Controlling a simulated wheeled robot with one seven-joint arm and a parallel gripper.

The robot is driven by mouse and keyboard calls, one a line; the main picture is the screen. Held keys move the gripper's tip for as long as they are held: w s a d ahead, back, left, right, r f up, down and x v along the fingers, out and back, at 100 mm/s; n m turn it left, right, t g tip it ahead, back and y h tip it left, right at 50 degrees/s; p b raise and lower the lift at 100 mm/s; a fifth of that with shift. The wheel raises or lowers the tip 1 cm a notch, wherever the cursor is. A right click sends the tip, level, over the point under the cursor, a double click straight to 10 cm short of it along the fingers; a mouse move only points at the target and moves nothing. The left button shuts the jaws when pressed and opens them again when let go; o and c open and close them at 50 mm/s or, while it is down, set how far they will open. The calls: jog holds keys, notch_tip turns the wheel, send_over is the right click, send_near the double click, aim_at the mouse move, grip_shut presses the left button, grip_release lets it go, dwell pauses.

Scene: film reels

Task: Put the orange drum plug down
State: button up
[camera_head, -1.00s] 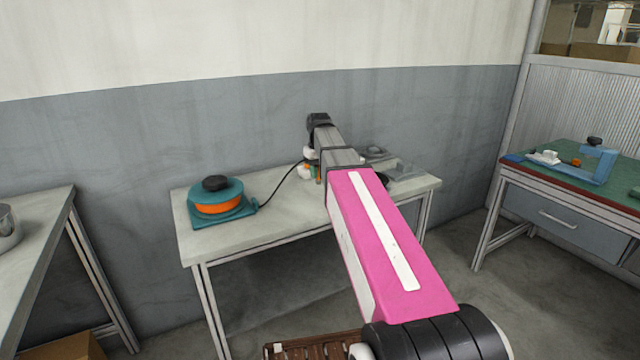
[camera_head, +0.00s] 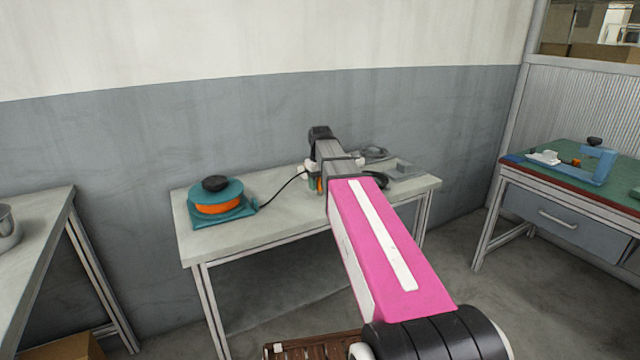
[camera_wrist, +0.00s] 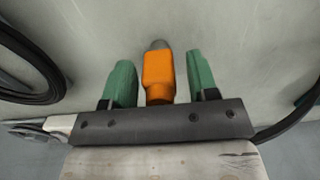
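The orange drum plug (camera_wrist: 158,76) has an orange body with a grey tip. In the wrist view it sits between the two green fingers of my gripper (camera_wrist: 158,62), with a visible gap on each side, so the fingers are open around it. The pale grey tabletop (camera_wrist: 235,35) is behind it; whether the plug rests on it I cannot tell for sure. In the head view my arm hides most of the gripper; only a bit of green and orange shows low beside it, over the middle table (camera_head: 262,232).
A teal drum (camera_head: 216,190) with an orange band and black knob stands on the table's left, with a black cable (camera_head: 283,190) running towards my gripper. Grey items (camera_head: 403,168) lie at the back right. A green-topped bench (camera_head: 560,180) stands at right.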

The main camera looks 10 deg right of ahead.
aim_at(320, 179)
jog(key=shift+r, duration=0.1)
notch_tip(320, 179, up, 12)
dwell(0.8)
dwell(1.2)
